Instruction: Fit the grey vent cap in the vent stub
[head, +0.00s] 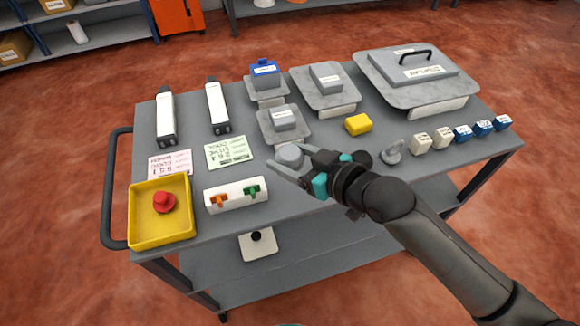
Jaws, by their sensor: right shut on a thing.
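My right gripper (288,160) comes in from the lower right over the front middle of the cart top. It is shut on a small round grey piece, which looks like the grey vent cap (290,154). Its lower part is partly covered by the fingers, and I cannot tell whether it touches the cart top. I cannot single out the vent stub with certainty. A grey ring-like fitting (392,153) stands to the right of the gripper, apart from it. My left gripper is not in view.
The grey cart (310,210) holds a yellow tray (178,237) with a red knob, a white block (236,195) with orange and green levers, a yellow block (358,124), and several small white and blue blocks at right. Grey plates with boxes and a lidded panel (425,75) stand behind.

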